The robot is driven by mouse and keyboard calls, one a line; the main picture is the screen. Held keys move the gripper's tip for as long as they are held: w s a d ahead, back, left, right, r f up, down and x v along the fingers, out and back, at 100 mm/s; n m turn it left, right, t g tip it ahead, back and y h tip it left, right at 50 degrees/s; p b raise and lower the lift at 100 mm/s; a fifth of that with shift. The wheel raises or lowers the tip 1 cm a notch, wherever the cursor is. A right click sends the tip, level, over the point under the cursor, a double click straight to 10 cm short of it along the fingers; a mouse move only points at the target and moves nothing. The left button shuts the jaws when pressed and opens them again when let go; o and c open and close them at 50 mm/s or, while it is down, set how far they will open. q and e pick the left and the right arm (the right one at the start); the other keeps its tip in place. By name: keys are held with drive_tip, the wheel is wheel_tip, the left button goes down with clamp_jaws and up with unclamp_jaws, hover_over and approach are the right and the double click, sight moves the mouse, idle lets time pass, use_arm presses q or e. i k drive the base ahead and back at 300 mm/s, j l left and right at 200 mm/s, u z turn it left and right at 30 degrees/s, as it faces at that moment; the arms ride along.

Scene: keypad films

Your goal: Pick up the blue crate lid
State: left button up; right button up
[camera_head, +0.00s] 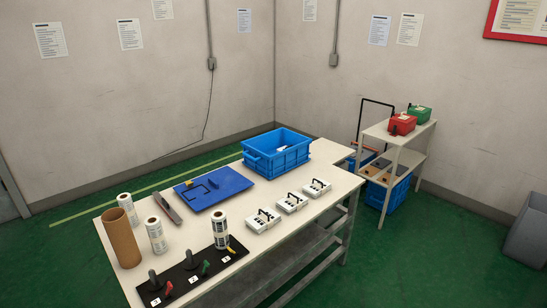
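The blue crate lid (213,187) lies flat on the white table, with dark line markings on its top and a small yellow object (188,184) at its left edge. The open blue crate (277,152) stands behind and to the right of the lid, near the table's far corner, with something white inside. Neither of my grippers shows in the head view.
On the table (200,240), a grey tool (167,207) lies left of the lid. A brown tube (121,238), several label rolls (157,234) and a black mat (193,274) are in front. White keypad-like boxes (291,202) stand at right. A shelf cart (398,140) is further right.

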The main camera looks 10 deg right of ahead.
sight(212, 187)
drive_tip(key=i+l, duration=0.8)
drive_tip(key=l, duration=0.15)
